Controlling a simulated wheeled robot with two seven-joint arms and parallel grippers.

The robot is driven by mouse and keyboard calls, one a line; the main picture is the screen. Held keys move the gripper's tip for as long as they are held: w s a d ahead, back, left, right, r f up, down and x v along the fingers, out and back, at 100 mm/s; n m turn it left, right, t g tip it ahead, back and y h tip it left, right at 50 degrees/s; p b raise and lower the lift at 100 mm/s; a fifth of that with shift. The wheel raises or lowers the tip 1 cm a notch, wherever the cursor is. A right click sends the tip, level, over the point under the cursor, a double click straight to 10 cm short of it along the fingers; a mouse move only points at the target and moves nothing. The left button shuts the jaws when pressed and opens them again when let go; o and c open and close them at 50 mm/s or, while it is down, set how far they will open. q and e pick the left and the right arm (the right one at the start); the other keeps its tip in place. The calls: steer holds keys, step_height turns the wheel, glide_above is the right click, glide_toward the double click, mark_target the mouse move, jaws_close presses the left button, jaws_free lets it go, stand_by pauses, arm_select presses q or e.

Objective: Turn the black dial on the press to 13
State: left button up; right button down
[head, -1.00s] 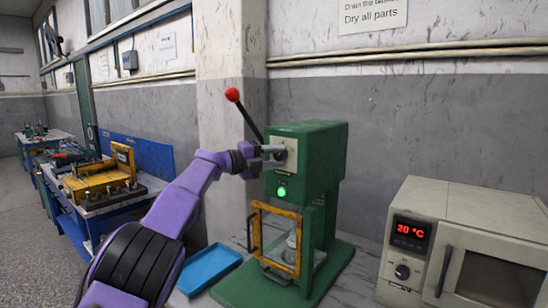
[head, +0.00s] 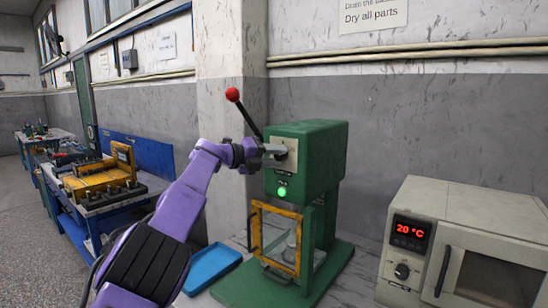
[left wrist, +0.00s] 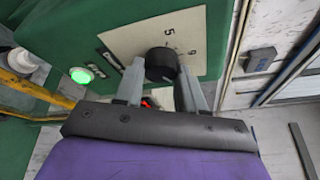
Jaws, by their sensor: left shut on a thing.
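The green press (head: 318,155) stands on the bench in the head view, with a pale dial plate (head: 288,143) on its front. The black dial (left wrist: 161,64) sits on that plate in the left wrist view, where the numbers 5 and 9 show; other marks are hidden or unreadable. My left gripper (head: 277,150) is at the plate, and in the left wrist view its two fingers (left wrist: 160,80) are on either side of the dial, shut on it. The dial is mostly hidden in the head view. My right gripper is not in view.
The press's lever with a red ball (head: 232,95) rises just above my left wrist. A green light (head: 281,192) glows below the plate. A yellow-framed guard (head: 275,238), a blue tray (head: 212,266) and an oven showing 20 °C (head: 455,245) are nearby.

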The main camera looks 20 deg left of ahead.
arm_select(q)
steer(key=o, duration=1)
steer(key=shift+o, duration=0.2)
steer(key=b, duration=0.6)
glide_toward(278, 159)
steer(key=shift+s+a+r, duration=0.5)
steer(key=shift+s+a, duration=0.15)
